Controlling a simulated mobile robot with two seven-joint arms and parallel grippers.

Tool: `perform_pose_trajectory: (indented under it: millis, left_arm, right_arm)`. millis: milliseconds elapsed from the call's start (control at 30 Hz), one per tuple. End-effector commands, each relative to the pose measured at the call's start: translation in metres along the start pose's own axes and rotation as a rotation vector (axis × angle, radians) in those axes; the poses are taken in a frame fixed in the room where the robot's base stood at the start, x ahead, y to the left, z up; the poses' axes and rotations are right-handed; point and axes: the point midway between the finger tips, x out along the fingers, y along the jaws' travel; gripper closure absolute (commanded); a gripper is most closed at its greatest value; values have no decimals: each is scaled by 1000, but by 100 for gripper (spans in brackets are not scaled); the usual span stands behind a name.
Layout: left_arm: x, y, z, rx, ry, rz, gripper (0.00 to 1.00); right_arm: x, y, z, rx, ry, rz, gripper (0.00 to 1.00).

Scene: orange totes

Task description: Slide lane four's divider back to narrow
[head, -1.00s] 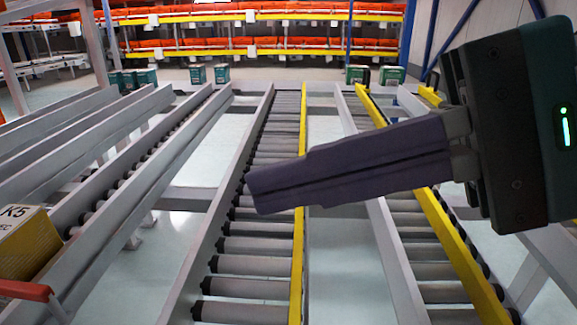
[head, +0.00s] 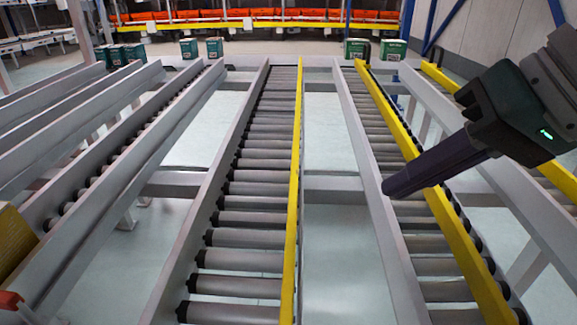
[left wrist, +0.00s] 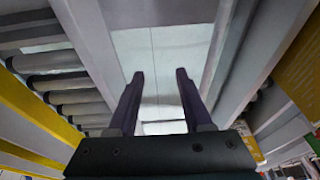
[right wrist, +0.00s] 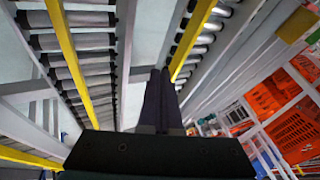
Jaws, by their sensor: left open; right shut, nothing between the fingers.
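The middle roller lane (head: 249,205) has a long yellow divider (head: 295,180) along the right end of its rollers. The lane to its right has another yellow divider (head: 432,190), with rollers showing on both sides of it. A third yellow divider (head: 558,177) is at the far right, partly hidden by my right arm. No lane numbers are readable. My right gripper (head: 388,190) is shut and empty, its fingers crossing in front of the second divider; I cannot tell whether they touch it. My left gripper (left wrist: 160,75) is open and empty, seen only in the left wrist view.
Grey rails (head: 375,190) separate the lanes, with open floor gaps between. A yellow box (head: 14,238) sits at the left edge. Several green boxes (head: 358,49) stand at the far end. Racks of orange totes (head: 250,14) are behind; orange totes also show in the right wrist view (right wrist: 262,100).

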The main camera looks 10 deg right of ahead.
Motion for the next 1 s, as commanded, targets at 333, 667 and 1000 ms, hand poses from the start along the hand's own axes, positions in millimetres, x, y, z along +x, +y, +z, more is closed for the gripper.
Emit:
perform_pose_trajectory:
  millis: [333, 667, 1000]
  left_arm:
    - [10, 1, 3, -1, 0, 1, 50]
    - [6, -1, 2, 5, -2, -4, 50]
    - [6, -2, 3, 9, -2, -7, 50]
  right_arm:
    - [74, -1, 2, 3, -2, -4, 100]
    - [102, -32, 0, -1, -1, -5, 100]
    - [105, -36, 1, 0, -1, -1, 100]
